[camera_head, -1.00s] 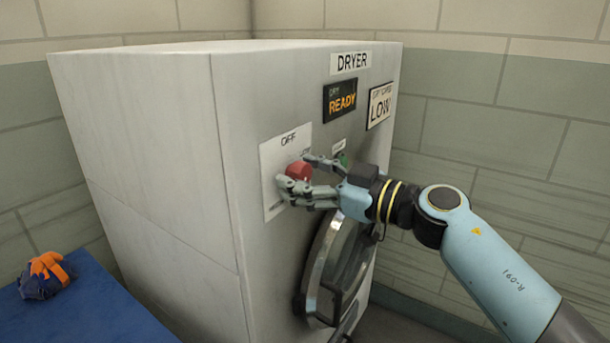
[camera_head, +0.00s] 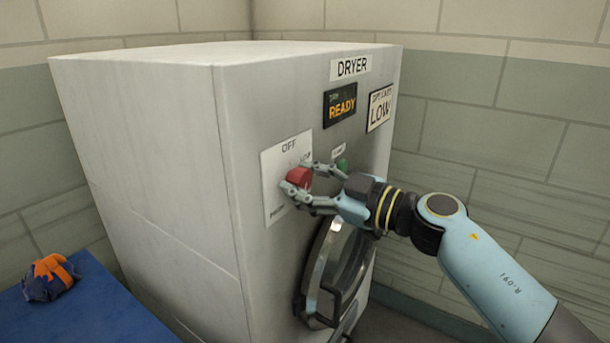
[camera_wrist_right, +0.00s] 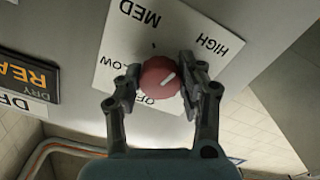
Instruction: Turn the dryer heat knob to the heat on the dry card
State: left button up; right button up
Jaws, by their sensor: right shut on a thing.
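The red heat knob (camera_head: 299,177) sits on a white dial plate (camera_head: 273,205) on the dryer front. My right gripper (camera_head: 296,175) is shut on the knob, with one finger on each side. In the right wrist view the knob (camera_wrist_right: 157,80) lies between the fingers (camera_wrist_right: 160,82). Its white pointer line slants towards the upper right, on the side of HIGH. The labels MED, HIGH and LOW show there; OFF is partly hidden. The dry card (camera_head: 380,107) reads LOW. My left gripper is not in view.
A dark display (camera_head: 340,103) reads READY, under the DRYER sign (camera_head: 350,66). A green button (camera_head: 342,165) is close to the right fingers. The round door (camera_head: 338,262) is below. A blue surface (camera_head: 95,310) with an orange and blue bundle (camera_head: 49,277) is at left.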

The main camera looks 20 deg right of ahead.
jog(key=n+p, duration=0.1)
jog(key=n, duration=0.1)
jog(key=shift+r+n, duration=0.1)
jog(key=shift+n, duration=0.3)
jog(key=n, duration=0.2)
jog(key=shift+n+p, duration=0.3)
jog(key=shift+p, duration=0.05)
jog(key=n, duration=0.2)
jog(key=shift+n, duration=0.4)
jog(key=n, duration=0.3)
jog(key=shift+n, duration=0.3)
jog(key=n, duration=0.1)
jog(key=n+b, duration=0.1)
jog(key=n, duration=0.1)
jog(key=shift+f+n, duration=0.2)
jog(key=shift+n, duration=0.1)
jog(key=n+b, duration=0.1)
jog(key=n, duration=0.1)
jog(key=shift+n, duration=0.4)
jog(key=n+b, duration=0.2)
jog(key=n, duration=0.2)
jog(key=shift+n+b, duration=0.7)
jog(key=shift+n, duration=0.6)
